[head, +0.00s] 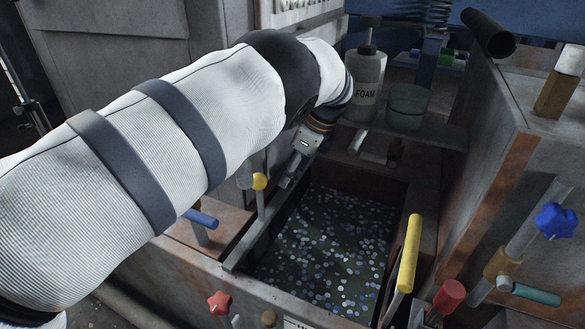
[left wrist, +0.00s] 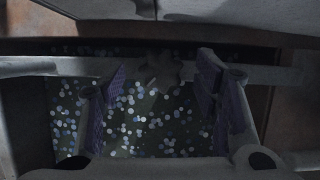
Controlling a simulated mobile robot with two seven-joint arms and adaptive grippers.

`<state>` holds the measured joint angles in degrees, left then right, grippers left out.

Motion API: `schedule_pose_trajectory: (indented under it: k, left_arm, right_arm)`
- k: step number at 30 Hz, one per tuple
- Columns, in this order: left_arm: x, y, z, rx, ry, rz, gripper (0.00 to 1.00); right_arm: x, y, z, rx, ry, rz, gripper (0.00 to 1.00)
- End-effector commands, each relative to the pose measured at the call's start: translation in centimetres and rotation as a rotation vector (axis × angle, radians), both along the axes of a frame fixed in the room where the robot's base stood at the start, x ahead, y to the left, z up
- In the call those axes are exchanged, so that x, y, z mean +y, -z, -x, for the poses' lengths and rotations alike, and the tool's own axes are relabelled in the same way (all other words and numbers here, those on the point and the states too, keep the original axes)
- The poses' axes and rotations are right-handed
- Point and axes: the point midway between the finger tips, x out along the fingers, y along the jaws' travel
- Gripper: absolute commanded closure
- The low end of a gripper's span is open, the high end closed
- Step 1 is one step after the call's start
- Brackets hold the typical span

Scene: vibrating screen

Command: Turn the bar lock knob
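In the left wrist view a dark star-shaped knob (left wrist: 160,70), which looks like the bar lock knob, sits on a grey bar (left wrist: 60,67) that crosses the picture. My left gripper (left wrist: 162,82) is open, with one purple-padded finger on each side of the knob and a visible gap to both. In the head view my left gripper (head: 296,168) points down over the bar (head: 250,237) along the left side of the pit; the knob is hidden there. My right gripper is not in view.
The pit (head: 335,245) holds many pale discs in dark liquid. Close by are a yellow ball knob (head: 260,181), a yellow handle (head: 409,253), a red star knob (head: 219,302) and a blue knob (head: 556,220). A FOAM bottle (head: 365,85) and a clear cup (head: 407,107) stand behind.

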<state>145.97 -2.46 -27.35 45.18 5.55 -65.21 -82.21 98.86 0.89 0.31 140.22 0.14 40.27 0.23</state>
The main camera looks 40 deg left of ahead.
Motion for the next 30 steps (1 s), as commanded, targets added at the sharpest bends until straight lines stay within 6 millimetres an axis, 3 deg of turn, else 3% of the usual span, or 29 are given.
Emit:
schedule_pose_trajectory:
  k: [6, 17, 27, 30]
  left_arm:
    - [-0.1, -0.4, -0.1, -0.003, 0.001, -0.001, 0.44]
    - [-2.5, -6.5, -0.8, -0.002, 0.001, -0.001, 0.44]
    - [-2.7, -7.1, -0.8, -0.001, 0.0, -0.001, 0.44]
    - [-2.7, -9.6, -0.7, -0.019, 0.0, -0.001, 0.44]
  right_arm:
    - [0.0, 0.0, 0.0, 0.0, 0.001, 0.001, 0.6]
    - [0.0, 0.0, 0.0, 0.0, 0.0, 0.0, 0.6]
    - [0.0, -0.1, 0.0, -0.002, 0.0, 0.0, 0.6]
    - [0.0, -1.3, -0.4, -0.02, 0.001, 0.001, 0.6]
